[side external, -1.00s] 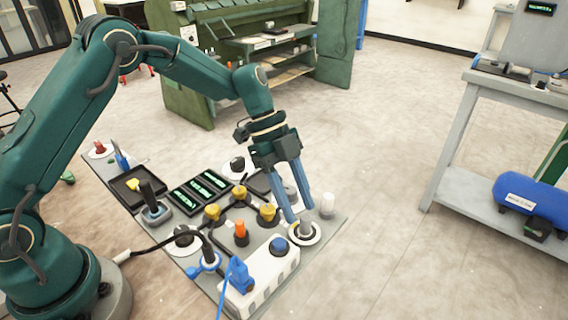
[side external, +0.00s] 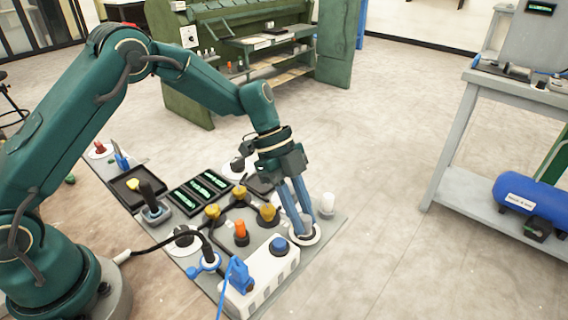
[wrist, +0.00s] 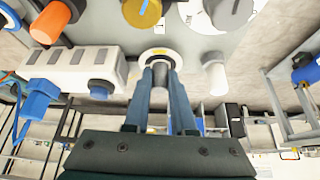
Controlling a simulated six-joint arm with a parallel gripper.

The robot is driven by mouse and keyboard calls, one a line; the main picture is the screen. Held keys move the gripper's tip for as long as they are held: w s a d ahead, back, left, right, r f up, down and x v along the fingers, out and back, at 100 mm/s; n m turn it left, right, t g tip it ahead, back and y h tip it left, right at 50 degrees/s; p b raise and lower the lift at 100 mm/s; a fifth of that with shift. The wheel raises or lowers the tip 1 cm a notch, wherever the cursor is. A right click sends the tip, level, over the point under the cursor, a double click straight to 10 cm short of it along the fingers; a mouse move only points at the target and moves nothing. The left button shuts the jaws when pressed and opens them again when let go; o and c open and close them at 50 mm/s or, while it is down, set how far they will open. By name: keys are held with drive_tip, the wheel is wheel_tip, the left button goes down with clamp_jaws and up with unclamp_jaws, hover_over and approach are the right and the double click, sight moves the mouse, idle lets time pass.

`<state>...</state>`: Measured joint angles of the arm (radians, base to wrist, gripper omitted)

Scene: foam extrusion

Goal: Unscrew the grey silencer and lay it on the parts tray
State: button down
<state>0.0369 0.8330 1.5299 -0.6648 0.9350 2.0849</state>
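The grey silencer (wrist: 160,70) stands upright on a white round base (side external: 316,238) at the near right corner of the grey board. My gripper (side external: 303,234) points down over it, with a blue finger on either side. In the wrist view my gripper (wrist: 161,72) has the silencer between its fingertips. Whether the fingers press on it or leave a small gap is too fine to see. The fingers hide much of the silencer in the side view. A shallow black tray (side external: 133,190) lies at the board's left; I cannot tell whether it is the parts tray.
A white block with a blue knob (side external: 279,245) stands close left of my fingers, and a white cylinder (side external: 327,204) close right. An orange-topped part (side external: 241,230) and yellow knobs (side external: 267,212) stand behind. A black hose crosses the board.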

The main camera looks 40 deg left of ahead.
drive_tip(key=shift+r, duration=0.15)
drive_tip(key=shift+r, duration=2.3)
drive_tip(key=shift+a, duration=0.1)
drive_tip(key=a+y, duration=0.1)
drive_tip(key=y, duration=0.1)
drive_tip(key=w+a+m+t+y, duration=0.1)
drive_tip(key=y, duration=0.1)
drive_tip(key=shift+a, duration=0.2)
drive_tip(key=a+y, duration=0.1)
drive_tip(key=y, duration=0.1)
drive_tip(key=w+a+m+t+y, duration=0.1)
drive_tip(key=a+y, duration=0.1)
drive_tip(key=shift+f, duration=0.1)
drive_tip(key=a+t+y, duration=0.1)
drive_tip(key=y, duration=0.1)
drive_tip(key=w+a+m+t+y, duration=0.1)
drive_tip(key=a+y, duration=0.1)
drive_tip(key=a+m+t+y, duration=0.1)
drive_tip(key=y, duration=0.1)
drive_tip(key=w+a+t+y, duration=0.1)
drive_tip(key=a+y, duration=0.1)
drive_tip(key=shift+a+f+m+t, duration=0.2)
drive_tip(key=shift+a+m+t, duration=0.1)
drive_tip(key=shift+m, duration=0.1)
drive_tip(key=shift+w+f, duration=0.15)
drive_tip(key=shift+f, duration=1.75)
drive_tip(key=shift+f, duration=0.25)
